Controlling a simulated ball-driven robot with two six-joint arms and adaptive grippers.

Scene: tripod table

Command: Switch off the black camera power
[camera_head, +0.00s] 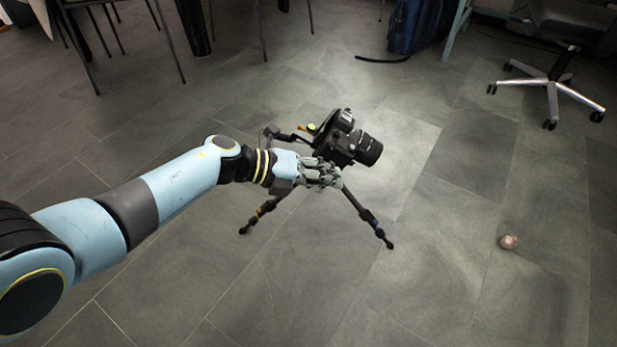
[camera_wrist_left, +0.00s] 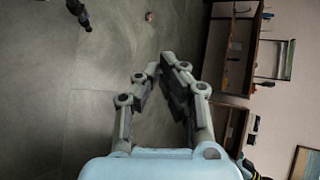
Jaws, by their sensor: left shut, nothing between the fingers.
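The black camera (camera_head: 338,142) sits on top of a dark tripod (camera_head: 364,216) in the middle of the head view. Its lens points to the right. My left gripper (camera_head: 332,174) is at the near side of the camera, just below its body. The fingers overlap the camera's lower edge in the picture, and I cannot tell whether they touch it. In the left wrist view the fingertips (camera_wrist_left: 160,72) are drawn together with nothing between them. The camera's power switch cannot be made out. My right gripper is not in view.
A small pinkish round thing (camera_head: 508,241) lies on the grey tiled floor to the right. An office chair base (camera_head: 556,88) stands at the back right, and a blue bag (camera_head: 416,26) at the back. Thin dark furniture legs stand at the back left. The floor in front is clear.

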